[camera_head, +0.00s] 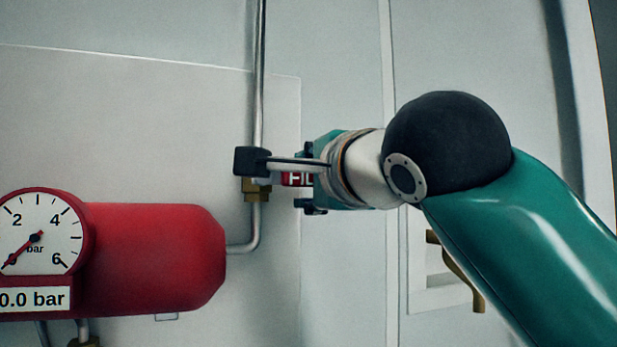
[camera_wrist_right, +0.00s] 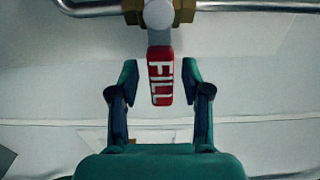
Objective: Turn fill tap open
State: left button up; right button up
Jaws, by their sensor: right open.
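The fill tap has a red lever marked FILL (camera_wrist_right: 160,76) and a brass body (camera_head: 257,190) on a thin steel pipe. In the right wrist view the lever points from the brass fitting down toward my gripper. My right gripper (camera_wrist_right: 160,82) is open, with one green finger on each side of the lever's end and a visible gap on both sides. In the head view my right gripper (camera_head: 305,178) comes in from the right and partly hides the red lever. My left gripper is in neither view.
A red tank (camera_head: 155,260) with a round gauge (camera_head: 38,232) is at the lower left; its label reads 0.0 bar. The steel pipe (camera_head: 260,70) runs up from the tap. Another brass fitting (camera_head: 462,275) shows at lower right, partly behind my arm.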

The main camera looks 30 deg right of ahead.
jog(key=shift+c, duration=0.2)
grip_shut()
jog(key=shift+d, duration=0.1)
